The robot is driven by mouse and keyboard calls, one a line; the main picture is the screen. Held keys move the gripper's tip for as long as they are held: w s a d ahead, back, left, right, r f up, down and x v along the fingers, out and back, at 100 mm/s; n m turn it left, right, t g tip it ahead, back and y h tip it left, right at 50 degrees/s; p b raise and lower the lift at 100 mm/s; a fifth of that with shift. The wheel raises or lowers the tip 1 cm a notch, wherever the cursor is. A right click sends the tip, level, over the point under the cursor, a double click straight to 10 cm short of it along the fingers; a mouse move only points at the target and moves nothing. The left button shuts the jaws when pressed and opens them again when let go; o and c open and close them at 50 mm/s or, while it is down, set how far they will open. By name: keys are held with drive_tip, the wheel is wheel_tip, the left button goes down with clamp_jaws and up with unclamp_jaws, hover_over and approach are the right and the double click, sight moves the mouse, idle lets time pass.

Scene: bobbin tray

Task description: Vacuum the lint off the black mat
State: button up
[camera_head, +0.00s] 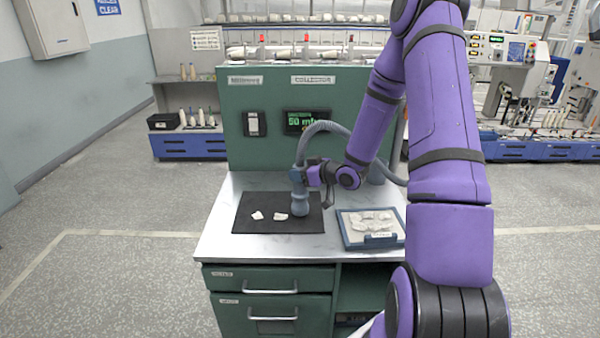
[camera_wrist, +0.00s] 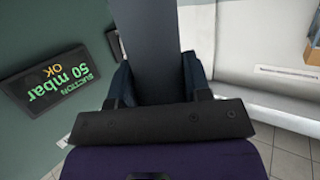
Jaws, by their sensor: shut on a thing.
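The black mat (camera_head: 252,222) lies flat on the left part of the metal bench top. Two pale lint pieces show on it, a left one (camera_head: 257,215) and one near the middle (camera_head: 280,217). My gripper (camera_head: 300,174) is shut on the blue-grey vacuum nozzle (camera_head: 301,200), held upright over the right part of the mat. The nozzle's wide lower end is at or just above the mat; I cannot tell whether it touches. A grey hose (camera_head: 335,127) arches from it to the right. In the wrist view my gripper (camera_wrist: 155,85) is around a dark grey piece.
A blue-edged tray (camera_head: 372,239) holding several pale pieces sits right of the mat. A green panel (camera_head: 270,100) rises behind the bench with a display (camera_head: 305,122); the wrist view reads "SUCTION 50 mbar OK" on it (camera_wrist: 58,85). The bench front edge is clear.

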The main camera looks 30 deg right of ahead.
drive_tip(key=shift+a, duration=0.15)
drive_tip(key=w+a, duration=0.3)
drive_tip(key=a, duration=0.2)
drive_tip(key=shift+a, duration=0.4)
idle(0.5)
idle(0.4)
drive_tip(key=shift+w+a, duration=0.1)
idle(0.4)
drive_tip(key=w+a, duration=0.4)
drive_tip(key=a, duration=0.2)
drive_tip(key=shift+w, duration=0.2)
idle(0.6)
idle(0.8)
